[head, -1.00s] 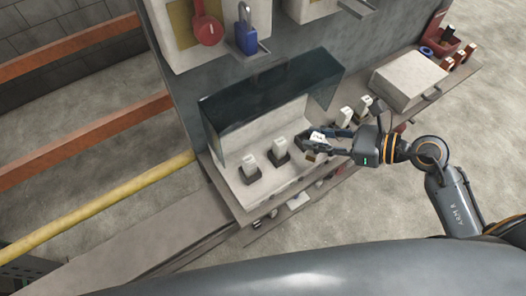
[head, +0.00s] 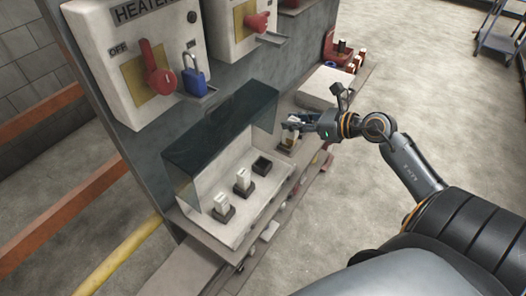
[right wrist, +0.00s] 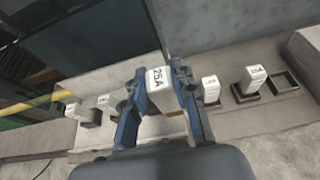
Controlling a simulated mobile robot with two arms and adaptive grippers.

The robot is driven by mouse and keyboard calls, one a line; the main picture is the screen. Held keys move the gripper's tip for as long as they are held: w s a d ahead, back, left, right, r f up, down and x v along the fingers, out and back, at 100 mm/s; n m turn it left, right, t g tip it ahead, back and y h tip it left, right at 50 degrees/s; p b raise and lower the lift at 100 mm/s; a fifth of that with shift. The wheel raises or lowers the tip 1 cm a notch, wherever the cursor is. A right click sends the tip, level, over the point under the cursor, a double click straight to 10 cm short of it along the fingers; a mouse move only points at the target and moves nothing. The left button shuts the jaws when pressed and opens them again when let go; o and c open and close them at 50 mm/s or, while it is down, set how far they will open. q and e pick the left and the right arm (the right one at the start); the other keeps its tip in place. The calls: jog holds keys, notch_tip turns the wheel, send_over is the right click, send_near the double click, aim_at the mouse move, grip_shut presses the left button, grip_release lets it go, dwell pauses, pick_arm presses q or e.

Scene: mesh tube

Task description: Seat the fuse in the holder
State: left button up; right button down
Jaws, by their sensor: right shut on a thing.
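My right gripper (head: 289,127) is shut on a pale fuse (right wrist: 158,88). In the right wrist view its top reads 25A and it stands between the fingers. In the head view its lower end (head: 288,141) shows below the fingertips, right of the holder. The holder (head: 226,231) is a pale box under a raised, tinted clear cover (head: 222,130). Two fuses (head: 222,204) (head: 243,179) stand in dark sockets there. The third socket (head: 262,166), nearest my gripper, is empty. I cannot tell the held fuse's exact height. My left gripper is out of view.
In the right wrist view, two spare fuses (right wrist: 210,88) (right wrist: 250,78) stand in dark seats beside an empty seat (right wrist: 283,83). A pale box (head: 326,86) and a red bin (head: 338,48) are farther along the shelf. A red handle (head: 158,78) and blue padlock (head: 195,80) hang above.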

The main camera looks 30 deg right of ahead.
jog(key=w+a+f, duration=0.1)
jog(key=a+f, duration=0.1)
jog(key=f, duration=0.1)
jog(key=w+a+f+p, duration=0.1)
jog(key=a+f, duration=0.2)
jog(key=f, duration=0.1)
jog(key=w+a+f+p, duration=0.1)
jog(key=a+f, duration=0.1)
jog(key=f, duration=0.1)
jog(key=shift+w+a+f, duration=0.15)
jog(key=shift+w+a, duration=0.2)
jog(key=shift+f, duration=0.15)
jog(key=shift+f, duration=0.25)
jog(key=c, duration=1.1)
grip_release()
jog(key=shift+r, duration=0.1)
jog(key=shift+o, duration=0.2)
